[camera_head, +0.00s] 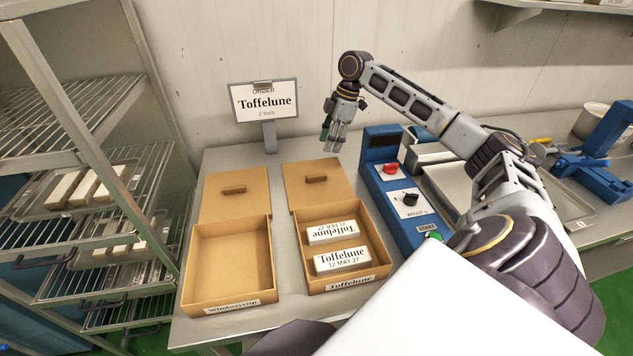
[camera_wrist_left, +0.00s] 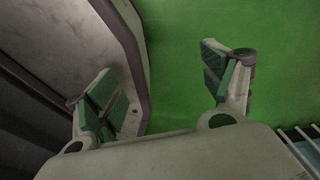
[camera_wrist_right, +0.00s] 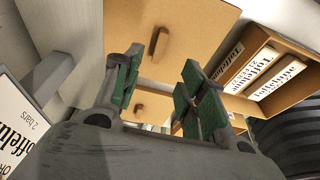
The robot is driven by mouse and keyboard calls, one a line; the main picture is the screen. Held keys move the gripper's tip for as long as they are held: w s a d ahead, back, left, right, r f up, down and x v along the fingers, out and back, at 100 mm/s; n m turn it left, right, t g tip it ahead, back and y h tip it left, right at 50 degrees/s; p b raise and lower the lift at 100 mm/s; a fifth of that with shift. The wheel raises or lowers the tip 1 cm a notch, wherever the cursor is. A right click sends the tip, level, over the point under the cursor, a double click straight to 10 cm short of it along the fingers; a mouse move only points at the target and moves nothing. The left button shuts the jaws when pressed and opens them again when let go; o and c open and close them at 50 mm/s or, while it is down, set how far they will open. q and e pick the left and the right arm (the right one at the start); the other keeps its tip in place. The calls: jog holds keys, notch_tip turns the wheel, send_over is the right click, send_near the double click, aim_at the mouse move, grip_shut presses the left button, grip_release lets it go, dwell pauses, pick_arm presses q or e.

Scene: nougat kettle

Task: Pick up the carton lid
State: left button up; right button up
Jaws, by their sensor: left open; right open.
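The Toffelune carton (camera_head: 303,253) stands open on the table with two wrapped bars inside. Its tan lid (camera_head: 335,190) lies flat behind it, with a raised handle (camera_head: 316,179).
An order sign (camera_head: 264,101) reading Toffelune, 2 bars, stands behind the lids. A blue machine (camera_head: 398,190) with red and black knobs is close right of the Toffelune lid. A wire rack (camera_head: 75,200) holding trays of bars stands at the left.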

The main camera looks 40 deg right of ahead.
jog(key=f, duration=0.1)
send_over(317, 175)
jog(key=s+d, duration=0.1)
jog(key=d, duration=0.1)
jog(key=f, duration=0.5)
jog(key=shift+s+d, duration=0.1)
jog(key=shift+s, duration=0.1)
jog(key=shift+w+f, duration=0.1)
jog(key=shift+f, duration=0.55)
jog(key=shift+a+f, duration=0.15)
jog(key=shift+a, duration=0.05)
jog(key=shift+f, duration=0.1)
jog(key=shift+w+a+f, duration=0.2)
jog(key=shift+a+f, duration=0.15)
jog(key=shift+f, duration=0.25)
jog(key=x, duration=0.2)
jog(key=shift+w+a+f, duration=0.1)
jog(key=shift+a+f, duration=0.05)
jog(key=shift+f, duration=0.6)
jog(key=shift+a, duration=0.1)
jog(key=c, duration=0.9)
grip_shut()
pick_arm(q)
jog(key=shift+w+d+r, duration=0.15)
jog(key=shift+w+d, duration=0.1)
jog(key=shift+w, duration=0.25)
pick_arm(e)
jog(key=shift+r, duration=0.1)
